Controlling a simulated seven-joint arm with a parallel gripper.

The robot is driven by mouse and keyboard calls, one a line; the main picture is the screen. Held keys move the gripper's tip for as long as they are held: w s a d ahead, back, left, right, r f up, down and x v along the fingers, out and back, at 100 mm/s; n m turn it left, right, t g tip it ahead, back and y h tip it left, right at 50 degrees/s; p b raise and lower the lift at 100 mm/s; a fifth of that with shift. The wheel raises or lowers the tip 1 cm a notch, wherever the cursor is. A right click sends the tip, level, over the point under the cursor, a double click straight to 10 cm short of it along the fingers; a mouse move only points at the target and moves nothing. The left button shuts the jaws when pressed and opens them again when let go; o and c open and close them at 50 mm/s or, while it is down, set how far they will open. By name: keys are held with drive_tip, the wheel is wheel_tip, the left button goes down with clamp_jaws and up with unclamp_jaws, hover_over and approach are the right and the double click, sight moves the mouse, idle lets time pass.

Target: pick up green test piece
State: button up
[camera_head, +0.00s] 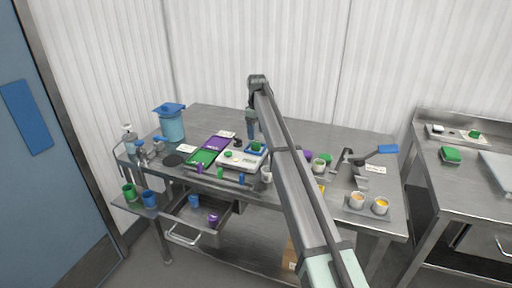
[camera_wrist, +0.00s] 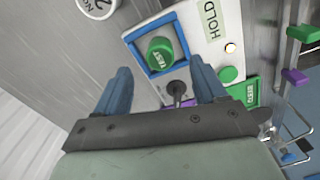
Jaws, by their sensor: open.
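The green test piece (camera_wrist: 160,52) is a short round piece with "TEST" on its top. It sits inside a blue square frame (camera_wrist: 183,36) on a white device in the wrist view. It also shows small in the head view (camera_head: 255,147), below my gripper (camera_head: 251,131). In the wrist view my gripper (camera_wrist: 163,84) is open, with its two blue fingers apart and nothing between them. The test piece lies beyond the fingertips, roughly centred between them. The height of the fingers above it is hard to tell.
Close by are a "HOLD" label (camera_wrist: 209,20), a green round piece (camera_wrist: 228,74) and a small dark knob (camera_wrist: 177,87). Purple and green trays (camera_head: 208,152) lie to the left. Cups (camera_head: 357,201) and a blue-handled tool (camera_head: 388,149) stand to the right.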

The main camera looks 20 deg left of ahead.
sight(257, 142)
drive_tip(key=shift+f, duration=2.65)
drive_tip(key=c, duration=1.3)
drive_tip(key=shift+o, duration=0.2)
drive_tip(key=shift+r, duration=0.1)
